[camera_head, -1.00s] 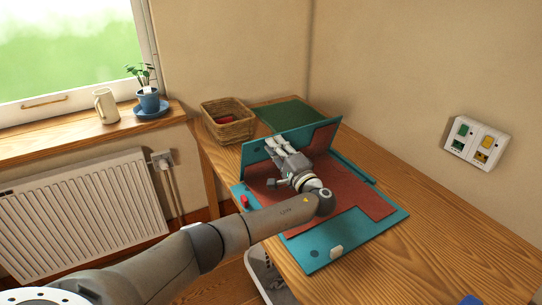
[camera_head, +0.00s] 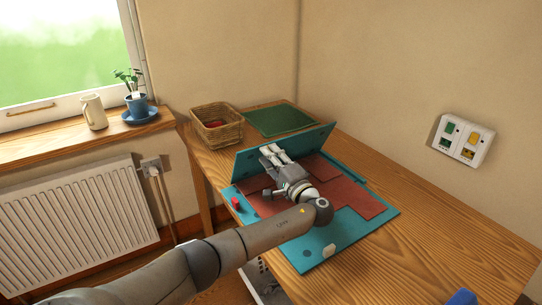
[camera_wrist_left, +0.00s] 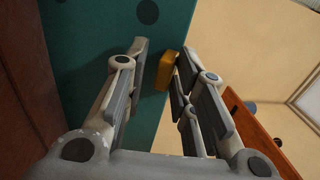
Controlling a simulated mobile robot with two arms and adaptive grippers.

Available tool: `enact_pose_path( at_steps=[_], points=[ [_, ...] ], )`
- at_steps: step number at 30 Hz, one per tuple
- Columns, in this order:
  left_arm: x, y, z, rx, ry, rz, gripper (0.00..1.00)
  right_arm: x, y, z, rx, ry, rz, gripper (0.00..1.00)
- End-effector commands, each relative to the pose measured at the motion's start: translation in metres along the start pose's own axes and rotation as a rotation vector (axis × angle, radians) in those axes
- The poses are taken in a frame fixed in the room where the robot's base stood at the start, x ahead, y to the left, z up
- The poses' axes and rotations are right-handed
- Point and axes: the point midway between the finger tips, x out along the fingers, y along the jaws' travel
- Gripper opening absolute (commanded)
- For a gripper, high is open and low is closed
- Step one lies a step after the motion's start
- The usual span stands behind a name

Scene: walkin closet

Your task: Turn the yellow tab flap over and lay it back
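A teal board with red-brown panels (camera_head: 358,195) lies on the wooden table. Its rear flap (camera_head: 308,141) stands raised at a slant, teal side showing. My left gripper (camera_head: 272,153) reaches over the board to the flap's near face. In the left wrist view, the yellow tab (camera_wrist_left: 169,68) is on the teal flap (camera_wrist_left: 90,35), between the tips of my open left gripper (camera_wrist_left: 164,65). The tab is nearer the right finger; whether it touches is unclear. The tab is hidden in the head view. My right gripper is not in view.
A wicker basket (camera_head: 217,133) and a green mat (camera_head: 283,121) are behind the board. A wall panel (camera_head: 463,140) hangs at right.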

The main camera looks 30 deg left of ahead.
Motion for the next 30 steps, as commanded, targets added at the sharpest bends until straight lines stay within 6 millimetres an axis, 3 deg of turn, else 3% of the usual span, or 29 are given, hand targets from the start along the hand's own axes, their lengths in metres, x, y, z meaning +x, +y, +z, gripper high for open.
enact_pose_path(
  at_steps=[10,14,24,30],
  points=[
    [0.001,-0.002,0.0,-0.001,-0.002,-0.003,0.34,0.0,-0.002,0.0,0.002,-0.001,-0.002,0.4],
    [-0.008,-0.001,0.0,0.0,0.0,-0.003,0.34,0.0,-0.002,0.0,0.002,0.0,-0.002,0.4],
    [-0.077,0.0,-0.001,-0.001,0.002,0.0,0.34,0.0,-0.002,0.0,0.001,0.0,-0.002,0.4],
    [-0.108,0.001,-0.001,0.0,0.0,0.0,0.34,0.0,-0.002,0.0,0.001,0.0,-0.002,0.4]
  ],
)
